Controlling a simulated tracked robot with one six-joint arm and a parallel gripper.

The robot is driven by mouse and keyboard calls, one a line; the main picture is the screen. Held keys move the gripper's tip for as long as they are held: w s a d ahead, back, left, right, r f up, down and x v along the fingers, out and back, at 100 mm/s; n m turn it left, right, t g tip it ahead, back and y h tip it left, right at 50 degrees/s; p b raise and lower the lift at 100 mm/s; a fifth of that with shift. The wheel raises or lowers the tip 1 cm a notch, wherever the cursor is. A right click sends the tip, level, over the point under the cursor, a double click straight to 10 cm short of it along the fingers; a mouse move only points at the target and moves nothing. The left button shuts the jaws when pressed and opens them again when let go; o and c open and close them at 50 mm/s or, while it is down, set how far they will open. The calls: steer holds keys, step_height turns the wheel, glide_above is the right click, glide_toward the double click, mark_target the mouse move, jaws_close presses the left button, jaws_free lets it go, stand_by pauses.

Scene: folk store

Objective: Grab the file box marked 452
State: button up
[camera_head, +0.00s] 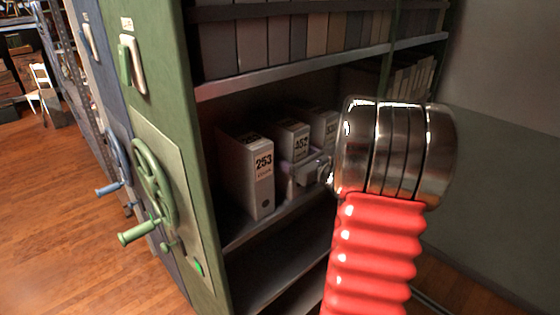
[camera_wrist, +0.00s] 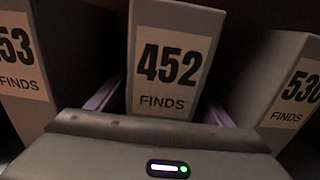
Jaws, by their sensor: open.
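The file box marked 452 (camera_head: 299,139) is a pale grey upright box on a cabinet shelf, between two similar boxes. In the wrist view the 452 box (camera_wrist: 150,20) stands straight ahead, its number and the word FINDS facing me. My gripper (camera_head: 305,168) is at the lower front of this box in the head view. In the wrist view the open fingers of my gripper (camera_wrist: 162,98) show one on each side of the box, with gaps visible. The bottom of the box is hidden behind my gripper.
The box marked 253 (camera_head: 250,175) stands to the left and the box marked 530 (camera_wrist: 275,75) to the right, both close to the fingers. A shelf edge (camera_head: 290,72) runs above. A green cabinet end panel with a handwheel (camera_head: 153,180) is at left.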

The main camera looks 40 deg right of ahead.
steer(key=shift+w, duration=1.15)
jaws_close()
steer(key=shift+r, duration=0.1)
stand_by(0.4)
